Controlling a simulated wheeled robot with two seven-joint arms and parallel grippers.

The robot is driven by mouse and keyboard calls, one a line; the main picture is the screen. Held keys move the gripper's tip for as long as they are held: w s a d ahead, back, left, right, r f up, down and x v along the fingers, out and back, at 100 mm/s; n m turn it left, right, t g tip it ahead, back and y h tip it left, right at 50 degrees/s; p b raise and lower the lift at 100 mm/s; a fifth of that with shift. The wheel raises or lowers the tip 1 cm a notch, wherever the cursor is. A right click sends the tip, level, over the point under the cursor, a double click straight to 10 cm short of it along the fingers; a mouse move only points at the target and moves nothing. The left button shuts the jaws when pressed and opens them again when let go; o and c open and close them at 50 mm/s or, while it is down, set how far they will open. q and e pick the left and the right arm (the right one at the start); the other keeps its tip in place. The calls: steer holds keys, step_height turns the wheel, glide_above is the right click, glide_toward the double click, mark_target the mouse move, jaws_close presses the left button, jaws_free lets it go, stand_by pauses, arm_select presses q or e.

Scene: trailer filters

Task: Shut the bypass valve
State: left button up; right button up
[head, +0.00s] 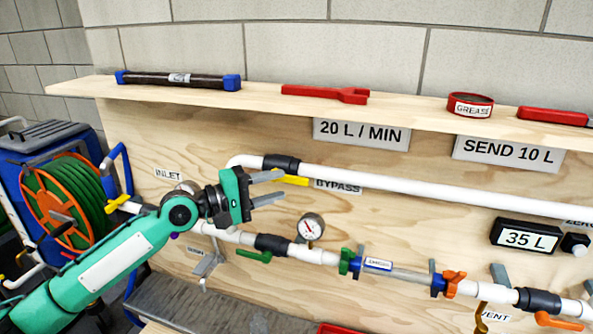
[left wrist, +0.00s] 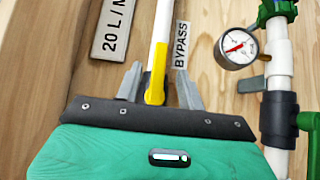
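The bypass valve is a dark fitting (head: 282,163) on the upper white pipe, by the BYPASS label (head: 338,186). Its yellow handle (head: 296,180) lies roughly along the pipe. My left gripper (head: 284,183) is open at the handle, one finger on each side with gaps showing. It also shows in the left wrist view (left wrist: 160,72). My right gripper is not in view.
Below run the lower pipe with a pressure gauge (head: 311,227), a green lever (head: 254,256) and a sight tube (head: 410,277). A hose reel (head: 62,205) stands left.

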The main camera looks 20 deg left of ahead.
mark_target(294, 181)
arm_select(q)
steer(key=p+x, duration=0.2)
steer(key=x, duration=0.3)
steer(key=shift+r, duration=0.1)
steer(key=shift+w+d, duration=0.3)
steer(key=shift+d, duration=0.05)
jaws_close()
